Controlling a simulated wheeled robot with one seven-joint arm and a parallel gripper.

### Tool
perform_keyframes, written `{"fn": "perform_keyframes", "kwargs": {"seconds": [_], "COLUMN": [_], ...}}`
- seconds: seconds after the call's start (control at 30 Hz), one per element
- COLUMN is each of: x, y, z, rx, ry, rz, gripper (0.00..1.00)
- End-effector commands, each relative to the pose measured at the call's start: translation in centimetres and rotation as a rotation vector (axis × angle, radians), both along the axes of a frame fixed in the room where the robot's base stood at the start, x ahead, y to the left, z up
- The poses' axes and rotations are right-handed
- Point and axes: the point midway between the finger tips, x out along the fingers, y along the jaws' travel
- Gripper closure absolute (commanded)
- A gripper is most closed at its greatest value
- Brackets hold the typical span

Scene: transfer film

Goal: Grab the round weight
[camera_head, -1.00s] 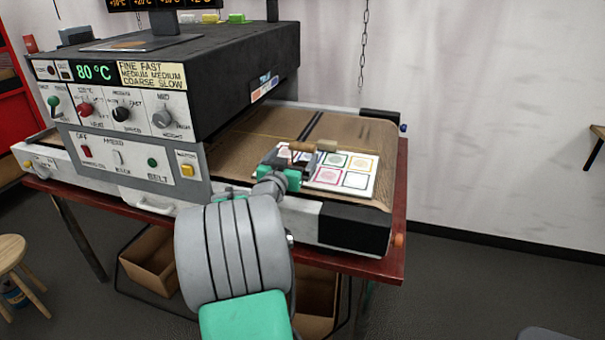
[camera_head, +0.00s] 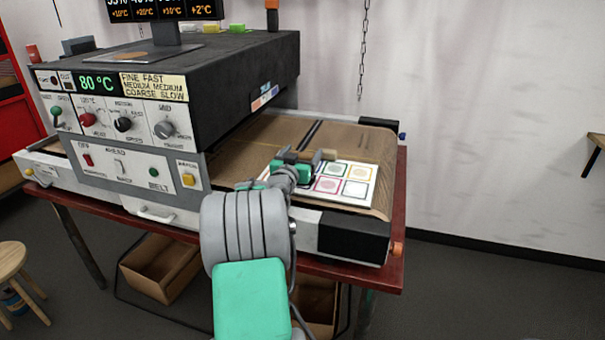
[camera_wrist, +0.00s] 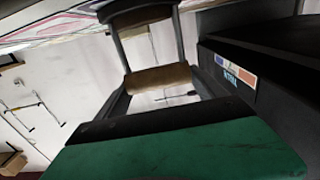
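I cannot pick out a round weight for certain in either view. My gripper (camera_head: 305,157) is over the brown belt, at the left edge of the white card with coloured squares (camera_head: 352,181). Its green body and brown padded fingers show in the head view. In the wrist view my gripper (camera_wrist: 153,48) has its two brown pads apart, with pale wall visible between them and nothing held.
The grey and black machine (camera_head: 180,90) stands left of my gripper, with knobs and an 80 °C display. A screen (camera_head: 165,9) stands on top, with small coloured blocks (camera_head: 212,29) behind it. A chain (camera_head: 363,50) hangs at the wall. The belt (camera_head: 350,135) behind the card is clear.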

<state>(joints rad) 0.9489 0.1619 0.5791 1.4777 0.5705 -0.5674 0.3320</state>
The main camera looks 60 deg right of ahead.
Motion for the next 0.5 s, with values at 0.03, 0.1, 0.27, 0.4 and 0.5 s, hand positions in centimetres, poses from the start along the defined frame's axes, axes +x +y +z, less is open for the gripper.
{"fn": "perform_keyframes", "kwargs": {"seconds": [0.03, 0.1, 0.27, 0.4, 0.5], "x": [0.01, 0.01, 0.02, 0.03, 0.03], "y": [0.01, 0.01, 0.02, 0.03, 0.03], "z": [0.0, 0.0, 0.0, 0.0, -0.01], "rx": [0.0, 0.0, 0.0, 0.0, 0.0], "ry": [0.0, 0.0, 0.0, 0.0, 0.0], "rz": [0.0, 0.0, 0.0, 0.0, 0.001], "gripper": [0.26, 0.31, 0.44, 0.56, 0.64]}}
